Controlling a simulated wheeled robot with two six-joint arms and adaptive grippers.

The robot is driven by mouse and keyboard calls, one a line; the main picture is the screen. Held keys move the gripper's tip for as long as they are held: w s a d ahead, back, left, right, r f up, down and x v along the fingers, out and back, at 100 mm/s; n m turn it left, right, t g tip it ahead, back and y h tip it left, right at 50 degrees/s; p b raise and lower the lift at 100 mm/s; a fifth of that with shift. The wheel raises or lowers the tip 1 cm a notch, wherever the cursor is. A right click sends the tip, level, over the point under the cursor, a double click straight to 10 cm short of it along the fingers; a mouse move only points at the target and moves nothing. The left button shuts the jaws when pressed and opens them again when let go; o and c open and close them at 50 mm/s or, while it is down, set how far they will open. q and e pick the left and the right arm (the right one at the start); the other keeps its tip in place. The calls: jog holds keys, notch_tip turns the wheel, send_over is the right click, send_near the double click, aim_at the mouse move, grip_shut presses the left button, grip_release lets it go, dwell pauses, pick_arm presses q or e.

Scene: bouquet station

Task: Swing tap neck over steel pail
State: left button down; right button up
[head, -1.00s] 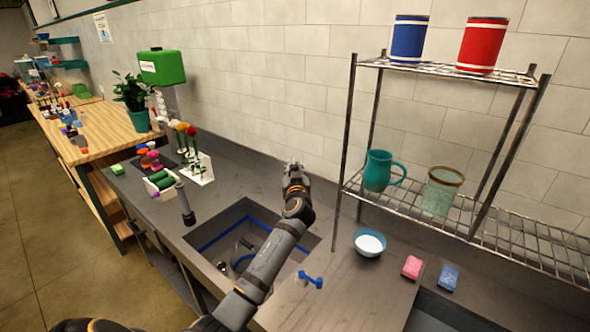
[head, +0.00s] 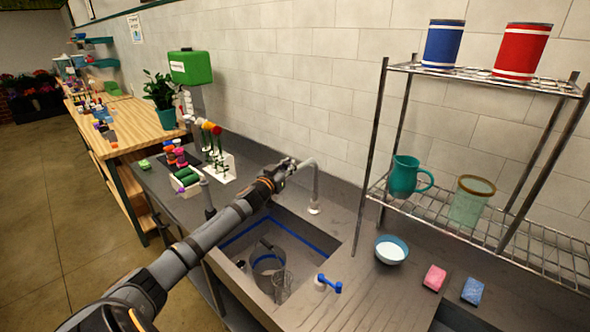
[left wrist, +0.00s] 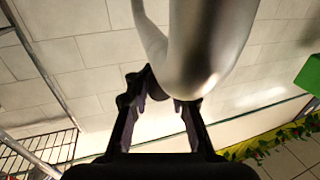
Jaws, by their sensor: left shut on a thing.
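The chrome tap (head: 316,188) stands on the counter behind the sink, its neck bending left at the top. My left gripper (head: 288,167) is shut on the neck's outer part. In the left wrist view the shiny neck (left wrist: 205,45) looms large at the jaws (left wrist: 165,98). The steel pail (head: 267,264) stands in the sink, below and left of the tap base. The spout's end is hidden by the gripper, so I cannot tell whether it is above the pail. My right gripper is not in view.
A clear vessel (head: 282,286) is beside the pail in the sink (head: 300,243). A wire shelf (head: 450,222), a bowl (head: 391,250) and sponges are at right. Flowers in a white holder (head: 221,168) stand left.

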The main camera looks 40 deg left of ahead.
pick_arm(q)
jog(key=shift+a+f, duration=0.25)
jog(key=shift+a, duration=0.2)
jog(key=c, duration=1.6)
grip_release()
jog(key=o, duration=0.4)
jog(key=shift+s+a+r, duration=0.2)
jog(key=shift+s+a, duration=0.05)
jog(key=shift+s, duration=0.1)
jog(key=shift+w+d, duration=0.15)
jog(key=shift+w+r, duration=0.1)
jog(key=shift+r, duration=0.35)
notch_tip(320, 180, up, 9)
jog(key=shift+r, duration=0.1)
